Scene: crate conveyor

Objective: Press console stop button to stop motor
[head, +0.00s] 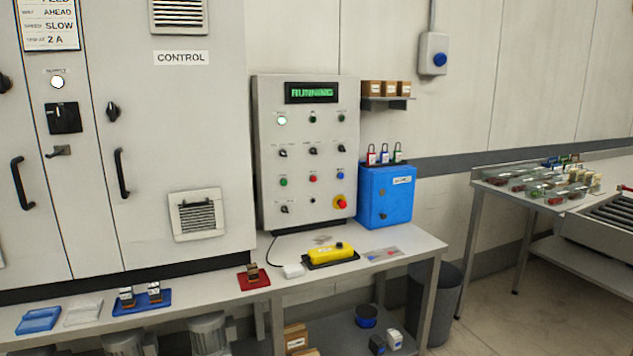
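The grey console (263,150) stands on the bench against the wall. Its display (312,93) reads RUNNING in green letters. A row of three push buttons crosses its lower half: a green button (283,182), a red button (313,178) and a blue button (340,175). Their labels are too small to read. A larger red mushroom button (341,202) on yellow sits at the lower right. A white lamp (282,120) glows at the upper left of the panel. The motor cannot be made out for certain. My gripper is not in view.
The bench (405,243) holds a yellow pendant (331,253) in front of the console. A blue box (387,195) with padlocks on top stands to its right. The control cabinet (235,70) fills the left. A bin (436,300) stands on the floor at right.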

